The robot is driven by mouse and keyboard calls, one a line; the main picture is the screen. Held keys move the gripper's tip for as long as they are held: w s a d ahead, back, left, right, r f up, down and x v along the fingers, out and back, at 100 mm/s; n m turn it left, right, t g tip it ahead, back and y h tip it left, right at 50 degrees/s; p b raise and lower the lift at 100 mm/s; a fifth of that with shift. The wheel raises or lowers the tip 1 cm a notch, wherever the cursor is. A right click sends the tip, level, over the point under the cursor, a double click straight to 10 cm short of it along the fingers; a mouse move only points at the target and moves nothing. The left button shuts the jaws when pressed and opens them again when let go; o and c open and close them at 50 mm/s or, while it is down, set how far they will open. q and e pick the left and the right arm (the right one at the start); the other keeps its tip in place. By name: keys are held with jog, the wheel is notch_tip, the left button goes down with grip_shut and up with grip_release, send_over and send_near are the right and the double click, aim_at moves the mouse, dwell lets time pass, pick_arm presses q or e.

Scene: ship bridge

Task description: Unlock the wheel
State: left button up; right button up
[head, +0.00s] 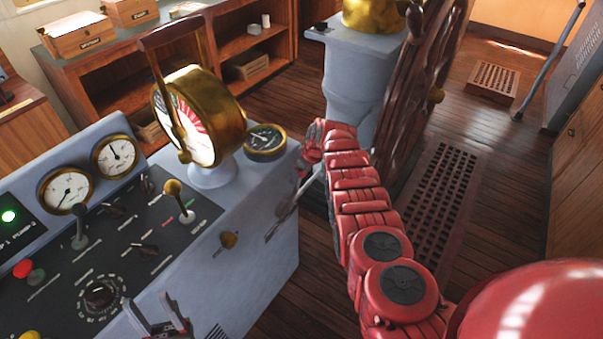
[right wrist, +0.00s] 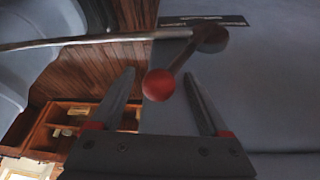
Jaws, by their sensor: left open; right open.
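The spoked wooden ship's wheel (head: 415,95) stands upright against a blue-grey pedestal (head: 350,85). My right arm reaches toward the console's right side, and its gripper (head: 302,178) is small and partly hidden in the head view. In the right wrist view a short lever with a red ball knob (right wrist: 158,84) comes off a blue-grey panel. The knob lies in line between the open fingers of my right gripper (right wrist: 158,76); contact cannot be told. A metal rod (right wrist: 90,40) crosses behind. My left gripper (head: 157,318) is open and empty low over the console front.
The console (head: 250,190) carries gauges, switches and a brass telegraph (head: 200,115). A dark floor grating (head: 445,200) lies right of my arm. Shelves (head: 235,50) line the back. Open plank floor lies between the console and the grating.

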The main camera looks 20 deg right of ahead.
grip_shut()
jog(key=shift+s+d+f, duration=0.1)
dwell(1.2)
